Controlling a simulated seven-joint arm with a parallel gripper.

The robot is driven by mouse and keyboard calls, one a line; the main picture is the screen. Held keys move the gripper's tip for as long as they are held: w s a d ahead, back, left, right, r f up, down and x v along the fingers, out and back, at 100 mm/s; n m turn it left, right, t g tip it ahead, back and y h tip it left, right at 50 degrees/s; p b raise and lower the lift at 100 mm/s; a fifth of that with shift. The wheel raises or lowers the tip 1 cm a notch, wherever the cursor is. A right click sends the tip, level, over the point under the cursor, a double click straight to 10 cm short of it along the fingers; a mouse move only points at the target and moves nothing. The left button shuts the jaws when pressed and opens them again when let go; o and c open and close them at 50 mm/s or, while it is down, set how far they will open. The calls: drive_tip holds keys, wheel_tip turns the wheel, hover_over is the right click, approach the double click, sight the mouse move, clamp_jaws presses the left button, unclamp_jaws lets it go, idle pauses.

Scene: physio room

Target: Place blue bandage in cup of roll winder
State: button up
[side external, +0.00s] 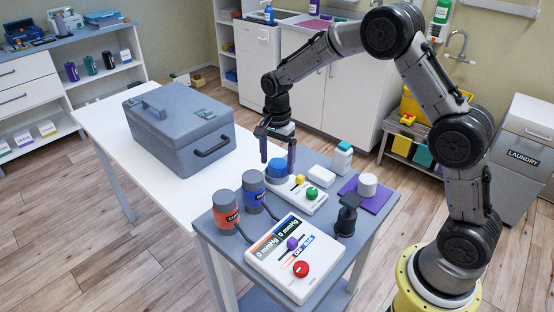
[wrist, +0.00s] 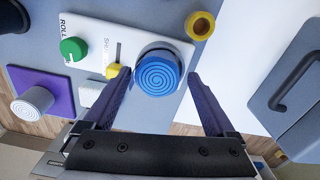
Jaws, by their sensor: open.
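The blue bandage (wrist: 157,76) is a roll with a spiral top, standing upright at one end of the white roll winder (wrist: 97,39). In the side view the bandage (side external: 276,169) is at the winder's left end, and the winder (side external: 311,204) lies on the grey table. The cup is hardly visible; a dark rim shows around the roll, and I cannot tell how deep the roll sits. My gripper (side external: 278,165) is open, its purple fingers pointing down on either side of the bandage. In the wrist view a gap shows beside the right finger.
The winder has a green knob (wrist: 73,48) and a yellow knob (wrist: 114,71). A yellow ring (wrist: 200,25) is close by. A white roll (side external: 367,184) stands on a purple mat (side external: 377,201). A grey case (side external: 180,126), two canisters and a gauge box (side external: 268,262) stand around.

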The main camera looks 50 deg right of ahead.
sight(277, 162)
wheel_tip(277, 162, up, 12)
drive_tip(key=s+r+n+t, duration=0.1)
drive_tip(key=s+r+n, duration=0.3)
drive_tip(key=s+r, duration=0.25)
drive_tip(key=s+a+n+t, duration=0.1)
drive_tip(key=s+n+t, duration=0.1)
drive_tip(key=s+n, duration=0.4)
drive_tip(key=s+a+f+n+t, duration=0.1)
drive_tip(key=s+n, duration=0.5)
drive_tip(key=s, duration=1.1)
drive_tip(key=shift+s+a+f+t, duration=0.25)
drive_tip(key=shift+s+f+t, duration=0.05)
drive_tip(key=shift+t, duration=0.5)
